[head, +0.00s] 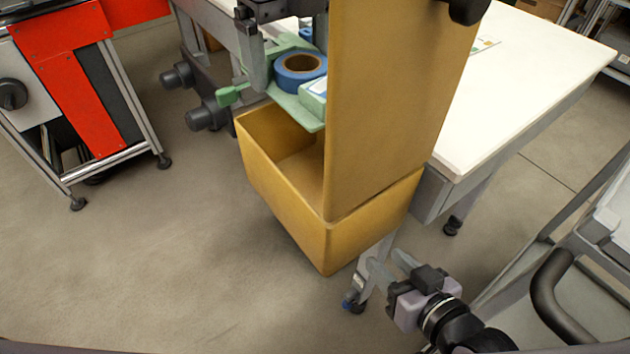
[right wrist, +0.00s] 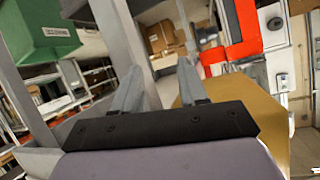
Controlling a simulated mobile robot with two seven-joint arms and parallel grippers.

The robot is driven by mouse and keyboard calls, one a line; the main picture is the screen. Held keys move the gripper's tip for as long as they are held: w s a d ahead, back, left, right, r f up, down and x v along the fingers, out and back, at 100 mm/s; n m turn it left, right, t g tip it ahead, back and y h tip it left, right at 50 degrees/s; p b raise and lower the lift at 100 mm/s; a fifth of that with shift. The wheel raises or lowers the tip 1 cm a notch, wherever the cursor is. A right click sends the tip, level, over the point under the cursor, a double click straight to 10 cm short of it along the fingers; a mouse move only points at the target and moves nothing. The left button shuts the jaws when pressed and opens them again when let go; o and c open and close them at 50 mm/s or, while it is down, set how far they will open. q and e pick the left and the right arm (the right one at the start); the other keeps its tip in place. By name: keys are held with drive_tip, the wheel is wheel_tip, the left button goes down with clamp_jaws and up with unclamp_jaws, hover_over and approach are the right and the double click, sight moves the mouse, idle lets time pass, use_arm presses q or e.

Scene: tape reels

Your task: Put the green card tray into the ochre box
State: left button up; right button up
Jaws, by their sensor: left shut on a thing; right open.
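The green card tray (head: 312,118) is in the head view at upper centre, carrying a blue tape reel (head: 299,72) and a small pale blue item with a white top (head: 315,88). My left gripper (head: 262,62) is shut on the tray and holds it over the open part of the ochre box (head: 325,243). The tall ochre panel hides the tray's right side. The box's visible interior looks empty; part is hidden. My right gripper (head: 387,264) is open and empty, low and right of the box. Its fingers also show in the right wrist view (right wrist: 160,78).
A tall ochre panel (head: 385,110) rises at the box. A white-topped table (head: 530,60) stands behind it to the right. A red-and-grey machine (head: 75,85) is at upper left. A grey cart (head: 590,290) is at lower right. The floor at left is clear.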

sight(316, 75)
use_arm(q)
drive_tip(key=s+d, duration=0.1)
drive_tip(key=s+d+b, duration=0.1)
drive_tip(key=s, duration=0.1)
drive_tip(key=shift+s+d, duration=0.3)
drive_tip(key=shift+d, duration=0.05)
drive_tip(key=shift+s+d+f, duration=0.15)
drive_tip(key=shift+s+f, duration=0.05)
wheel_tip(316, 75, down, 13)
drive_tip(key=b, duration=0.3)
drive_tip(key=shift+r+b, duration=0.15)
drive_tip(key=shift+b, duration=0.25)
wheel_tip(316, 75, down, 4)
drive_tip(key=shift+f+b, duration=0.2)
drive_tip(key=shift+b, duration=0.5)
drive_tip(key=shift+w+f, duration=0.1)
drive_tip(key=shift+f, duration=0.2)
drive_tip(key=shift+r, duration=0.1)
drive_tip(key=shift+f, duration=0.25)
drive_tip(key=o, duration=0.9)
drive_tip(key=shift+r, duration=0.1)
use_arm(e)
drive_tip(key=shift+w+a+f+t+y, duration=0.3)
drive_tip(key=shift+a+f+t+y, duration=0.2)
drive_tip(key=shift+a+y, duration=0.2)
use_arm(q)
drive_tip(key=shift+r, duration=0.1)
use_arm(e)
drive_tip(key=shift+r, duration=0.1)
